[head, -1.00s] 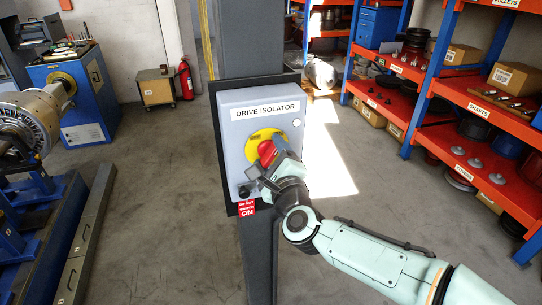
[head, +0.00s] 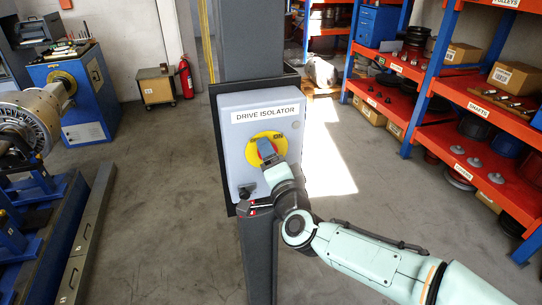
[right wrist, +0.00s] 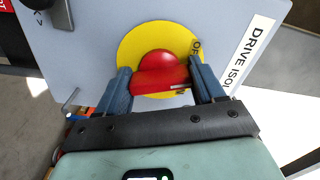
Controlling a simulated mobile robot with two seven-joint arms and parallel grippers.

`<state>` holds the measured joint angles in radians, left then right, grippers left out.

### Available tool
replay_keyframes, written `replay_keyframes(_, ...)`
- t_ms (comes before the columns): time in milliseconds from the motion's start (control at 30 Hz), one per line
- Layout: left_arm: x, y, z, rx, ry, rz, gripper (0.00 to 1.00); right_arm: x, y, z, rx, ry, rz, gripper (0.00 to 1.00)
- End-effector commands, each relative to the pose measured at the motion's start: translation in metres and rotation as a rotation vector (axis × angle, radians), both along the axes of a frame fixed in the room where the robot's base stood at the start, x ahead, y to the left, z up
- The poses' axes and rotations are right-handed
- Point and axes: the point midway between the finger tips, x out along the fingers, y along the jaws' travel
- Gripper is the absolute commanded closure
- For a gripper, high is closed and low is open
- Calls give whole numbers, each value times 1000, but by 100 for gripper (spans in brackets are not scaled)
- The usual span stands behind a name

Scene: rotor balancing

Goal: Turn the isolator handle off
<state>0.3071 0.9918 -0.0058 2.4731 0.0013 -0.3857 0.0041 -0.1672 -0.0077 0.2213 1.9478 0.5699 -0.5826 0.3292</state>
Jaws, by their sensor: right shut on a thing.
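The isolator is a grey box (head: 236,165) labelled DRIVE ISOLATOR, mounted on a dark post. Its red rotary handle (right wrist: 158,68) sits on a yellow disc (head: 254,146). My right gripper (head: 268,150) is at the handle and hides most of it in the head view. In the right wrist view the blue fingers of my right gripper (right wrist: 160,75) stand one on each side of the red handle, shut on it. A white mark shows on the handle. Part of the lettering on the disc shows beside the right finger. My left gripper is not in view.
A black knob (head: 246,190) is low on the box, close to my right wrist. Red shelves (head: 480,115) with parts stand at right. A machine with a rotor (head: 30,125) is at left. The floor around the post is clear.

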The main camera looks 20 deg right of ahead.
Motion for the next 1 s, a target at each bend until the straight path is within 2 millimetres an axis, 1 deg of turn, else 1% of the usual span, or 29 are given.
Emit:
replay_keyframes(200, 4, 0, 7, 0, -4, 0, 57, 0, 2, 1, -186, -6, 5, 62)
replay_keyframes(500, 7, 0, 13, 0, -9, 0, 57, 0, 2, 0, -366, -13, 5, 62)
replay_keyframes(733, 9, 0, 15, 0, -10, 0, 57, 0, 2, -2, -432, -13, 5, 62)
replay_keyframes(1000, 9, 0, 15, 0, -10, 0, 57, 0, 1, -3, -451, -12, 6, 62)
